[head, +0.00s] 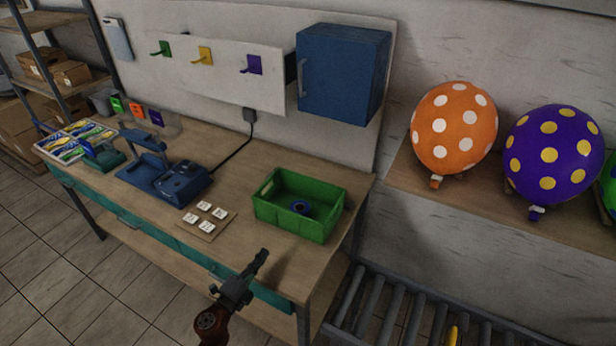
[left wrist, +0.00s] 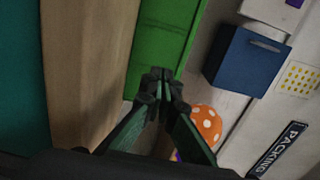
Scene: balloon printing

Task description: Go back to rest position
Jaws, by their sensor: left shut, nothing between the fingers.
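My left gripper (head: 262,257) is at the front edge of the wooden workbench (head: 255,163), in front of the green crate (head: 290,224). Its fingers are shut with nothing between them. In the left wrist view the closed fingertips (left wrist: 162,75) show in front of the green crate (left wrist: 165,35). My right gripper does not show in either view.
A blue press-like device (head: 165,178) and a small board with several white tiles (head: 206,220) stand on the bench. A blue cabinet (head: 341,75) hangs above. Orange (head: 454,127) and purple (head: 553,155) balloons rest on a right shelf, above a roller conveyor (head: 400,310).

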